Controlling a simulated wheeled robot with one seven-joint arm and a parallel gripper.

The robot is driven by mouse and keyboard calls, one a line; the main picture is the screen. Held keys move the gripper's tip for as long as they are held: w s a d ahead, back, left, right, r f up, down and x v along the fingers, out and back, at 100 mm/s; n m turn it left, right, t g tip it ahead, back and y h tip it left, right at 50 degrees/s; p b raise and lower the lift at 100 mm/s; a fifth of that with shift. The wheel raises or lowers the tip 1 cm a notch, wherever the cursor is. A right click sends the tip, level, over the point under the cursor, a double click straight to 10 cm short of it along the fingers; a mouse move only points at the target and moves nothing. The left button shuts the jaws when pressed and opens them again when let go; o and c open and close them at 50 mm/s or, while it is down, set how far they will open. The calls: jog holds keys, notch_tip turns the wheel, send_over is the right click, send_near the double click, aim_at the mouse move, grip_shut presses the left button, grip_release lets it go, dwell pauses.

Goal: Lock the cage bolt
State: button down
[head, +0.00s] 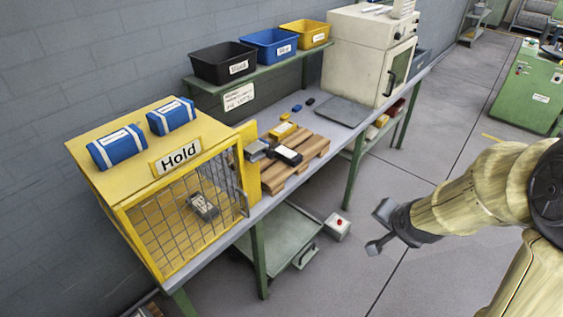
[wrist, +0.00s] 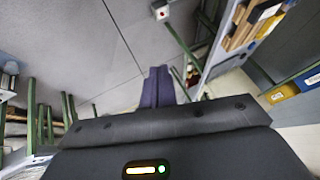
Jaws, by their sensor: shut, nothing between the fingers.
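The yellow cage (head: 128,206) with a "Hold" sign (head: 178,156) stands at the near left end of the bench in the head view. Its front is grey wire mesh, and a grey device (head: 203,206) lies inside. A yellow upright panel (head: 247,165) stands at the cage's right end. I cannot make out the bolt itself, or whether it is locked. My gripper (head: 376,230) is out over the floor, right of the bench and well apart from the cage. In the wrist view its fingers (wrist: 158,88) are together and empty.
Two blue packs (head: 117,148) lie on the cage roof. A wooden pallet (head: 305,146) with devices sits beside the cage. Bins (head: 271,45) stand on a shelf behind, and a cream oven (head: 365,55) farther along. A white box with a red button (head: 337,228) is below.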

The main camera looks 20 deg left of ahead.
jog(key=w+a+m+t+y+b, duration=0.1)
jog(key=w+a+m+y, duration=0.3)
jog(key=a, duration=0.7)
jog(key=w+a+m+t+y+b, duration=0.2)
jog(key=w+a+m+t+y, duration=0.2)
jog(key=a, duration=0.8)
jog(key=shift+w+a+m+y, duration=0.25)
jog(key=shift+w+m+y, duration=0.45)
jog(key=shift+w+m, duration=0.25)
jog(key=w+a+p, duration=0.3)
jog(key=w+a, duration=0.1)
jog(key=a, duration=0.4)
jog(key=shift+w+a+r, duration=0.15)
